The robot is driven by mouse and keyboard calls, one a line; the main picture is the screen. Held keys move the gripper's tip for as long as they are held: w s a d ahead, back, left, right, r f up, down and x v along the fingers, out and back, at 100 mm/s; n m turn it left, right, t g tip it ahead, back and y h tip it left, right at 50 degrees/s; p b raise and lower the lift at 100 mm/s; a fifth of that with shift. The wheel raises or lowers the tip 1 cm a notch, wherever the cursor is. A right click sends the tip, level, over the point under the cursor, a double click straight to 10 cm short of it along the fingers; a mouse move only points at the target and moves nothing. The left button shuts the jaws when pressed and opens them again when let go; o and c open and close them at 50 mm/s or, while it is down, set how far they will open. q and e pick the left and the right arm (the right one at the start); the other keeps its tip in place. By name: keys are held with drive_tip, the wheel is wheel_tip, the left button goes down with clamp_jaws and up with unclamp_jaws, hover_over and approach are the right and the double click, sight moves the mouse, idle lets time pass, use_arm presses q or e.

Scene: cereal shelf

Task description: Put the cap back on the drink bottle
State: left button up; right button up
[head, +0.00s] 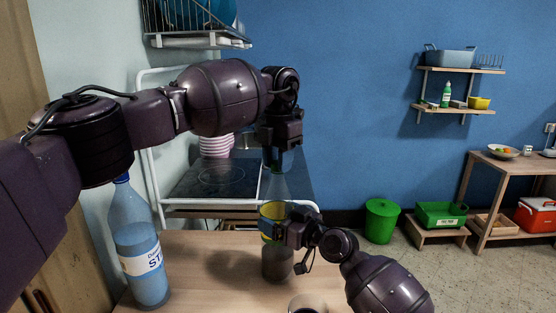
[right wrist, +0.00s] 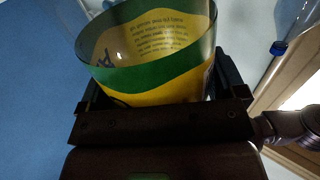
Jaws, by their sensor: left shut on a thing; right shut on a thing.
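The drink bottle (head: 277,261) stands upright on the wooden table, with a clear tapering neck, a yellow and green label and a dark lower part. My right gripper (head: 275,229) is shut on its side at the label. The label fills much of the right wrist view (right wrist: 150,72), between the fingers. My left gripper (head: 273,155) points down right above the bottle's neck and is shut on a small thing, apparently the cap. The fingers mostly hide it, and I cannot tell whether it touches the bottle's mouth.
A large blue bottle (head: 146,268) stands at the table's left, beneath my left arm. A glass (head: 307,302) with dark liquid is at the front edge of view. A stove (head: 215,180) with a white rail lies behind the table (head: 205,247). A green bin (head: 381,221) stands on the floor.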

use_arm(q)
drive_tip(key=m, duration=0.7)
drive_tip(key=o, duration=1.1)
wheel_tip(320, 180, up, 12)
use_arm(e)
drive_tip(key=o, duration=1.4)
use_arm(q)
drive_tip(key=shift+w+f, duration=0.1)
drive_tip(key=shift+f, duration=0.05)
use_arm(e)
drive_tip(key=v, duration=1)
drive_tip(key=shift+s+d, duration=0.25)
drive_tip(key=shift+d, duration=0.05)
